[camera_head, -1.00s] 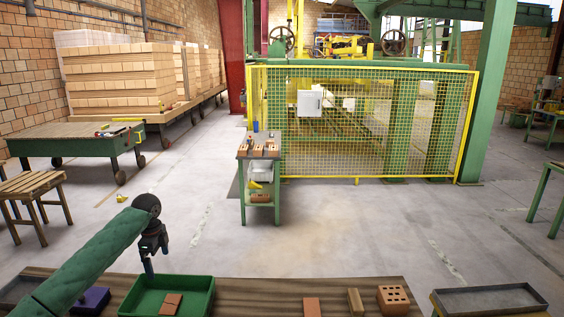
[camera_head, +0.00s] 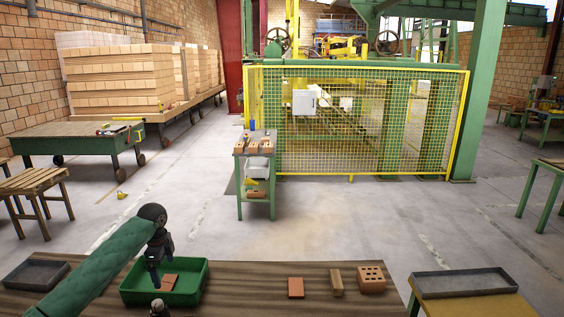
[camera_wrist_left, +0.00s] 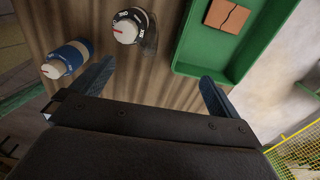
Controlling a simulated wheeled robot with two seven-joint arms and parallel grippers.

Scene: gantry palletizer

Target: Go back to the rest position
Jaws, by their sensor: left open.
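My left gripper (camera_head: 154,276) hangs at the left rim of the green tray (camera_head: 205,279), above the wooden table. In the left wrist view its two fingers (camera_wrist_left: 154,88) are spread wide with nothing between them. The green tray also shows in the left wrist view (camera_wrist_left: 187,52), beyond the right finger. A reddish tile (camera_head: 168,282) lies in the tray; in the left wrist view the tile (camera_wrist_left: 226,18) has a dark crack across it. My right gripper is in neither view.
On the wooden table (camera_head: 240,285) are a flat tile (camera_head: 296,288), a narrow block (camera_head: 336,282) and a brick with holes (camera_head: 371,280). A grey tray (camera_head: 464,282) stands at right. Another grey tray (camera_head: 35,274) is at left.

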